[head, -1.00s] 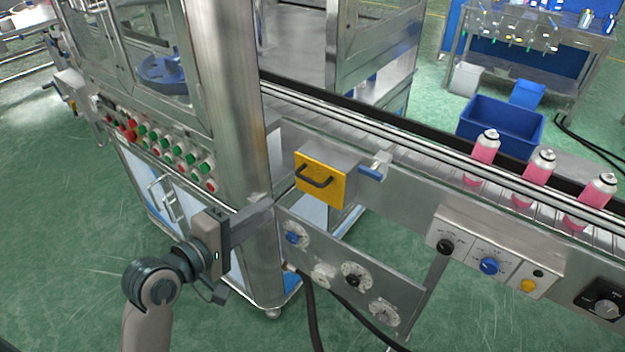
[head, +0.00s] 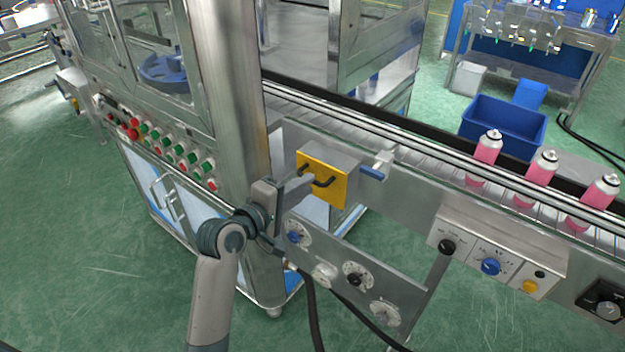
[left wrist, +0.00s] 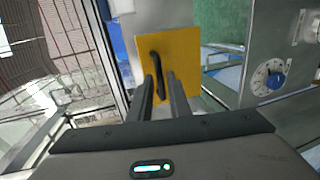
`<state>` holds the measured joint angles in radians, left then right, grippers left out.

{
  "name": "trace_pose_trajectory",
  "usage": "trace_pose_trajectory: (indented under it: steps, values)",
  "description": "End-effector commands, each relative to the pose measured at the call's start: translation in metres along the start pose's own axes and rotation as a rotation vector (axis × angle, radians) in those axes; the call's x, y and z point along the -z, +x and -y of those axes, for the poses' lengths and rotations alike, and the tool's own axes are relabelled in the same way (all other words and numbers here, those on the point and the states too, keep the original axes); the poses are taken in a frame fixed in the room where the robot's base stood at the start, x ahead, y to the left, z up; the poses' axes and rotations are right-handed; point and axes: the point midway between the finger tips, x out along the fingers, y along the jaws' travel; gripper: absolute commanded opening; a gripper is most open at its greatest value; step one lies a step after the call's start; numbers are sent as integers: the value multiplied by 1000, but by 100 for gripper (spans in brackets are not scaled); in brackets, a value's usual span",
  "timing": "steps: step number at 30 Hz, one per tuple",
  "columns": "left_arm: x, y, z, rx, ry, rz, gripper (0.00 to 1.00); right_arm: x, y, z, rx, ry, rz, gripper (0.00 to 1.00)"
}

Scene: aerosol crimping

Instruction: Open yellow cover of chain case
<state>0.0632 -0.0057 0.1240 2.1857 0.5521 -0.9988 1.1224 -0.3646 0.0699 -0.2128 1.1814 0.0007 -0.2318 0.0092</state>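The chain case (head: 338,158) is a grey metal box on the conveyor's side, with a yellow cover (head: 337,193) on its front. The cover is shut and bears a black bar handle (head: 326,182). In the left wrist view the yellow cover (left wrist: 203,70) fills the upper middle, with the black handle (left wrist: 156,68) running lengthwise. My left gripper (head: 306,181) is at the handle. In the left wrist view its fingers (left wrist: 160,82) are parted, one either side of the handle's near end, with a gap showing. My right gripper is in neither view now.
The steel cabinet post (head: 230,90) stands close left of my left gripper. A plate with dials (head: 353,275) lies below the cover, and a blue-ended latch (head: 372,172) sits right of it. Pink cans (head: 537,180) stand on the conveyor.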

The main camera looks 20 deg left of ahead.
Motion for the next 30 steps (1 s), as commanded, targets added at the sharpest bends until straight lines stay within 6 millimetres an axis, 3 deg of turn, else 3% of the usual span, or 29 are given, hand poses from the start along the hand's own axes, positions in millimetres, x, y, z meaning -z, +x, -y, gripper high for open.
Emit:
trace_pose_trajectory:
  steps: [3, 10, 20, 21, 23, 30]
  values:
    - [0, 18, 0, 0, -2, 1, 17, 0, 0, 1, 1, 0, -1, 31]
    - [0, 36, 0, 0, 0, 0, 17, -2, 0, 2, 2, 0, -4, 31]
    - [0, 39, 0, 0, 0, 0, 17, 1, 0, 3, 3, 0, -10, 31]
    - [0, 39, 0, 0, 0, 0, 15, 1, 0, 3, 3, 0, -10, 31]
    - [0, 39, 0, 0, 0, 0, 0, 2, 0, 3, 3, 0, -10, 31]
    - [0, 38, 0, -1, 0, 0, 0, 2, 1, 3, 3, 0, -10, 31]
